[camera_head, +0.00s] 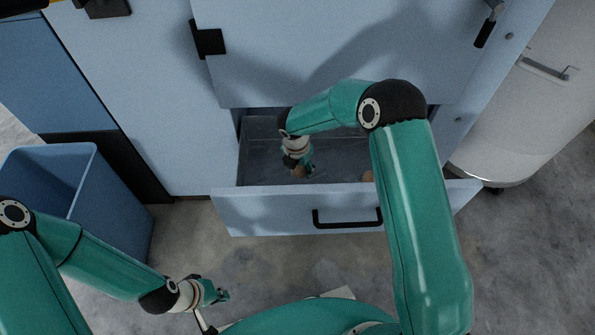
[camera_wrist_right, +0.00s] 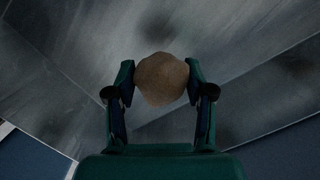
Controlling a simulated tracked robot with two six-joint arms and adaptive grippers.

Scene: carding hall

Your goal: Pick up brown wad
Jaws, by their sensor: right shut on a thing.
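The brown wad (camera_wrist_right: 162,78) is a roundish tan-brown lump between the fingers of my right gripper (camera_wrist_right: 160,84) in the right wrist view. The right gripper is shut on it, with one finger against each side. In the head view the wad (camera_head: 299,171) shows small at the tip of the right gripper (camera_head: 304,168), inside the open drawer (camera_head: 347,209). Whether the wad touches the drawer floor I cannot tell. My left gripper (camera_head: 222,296) is low at the left, above the floor and away from the drawer; its fingers are too small to judge.
The drawer has a black handle (camera_head: 347,224) and high walls. A blue bin (camera_head: 118,215) stands at the left. A white rounded cabinet (camera_head: 523,105) stands at the right.

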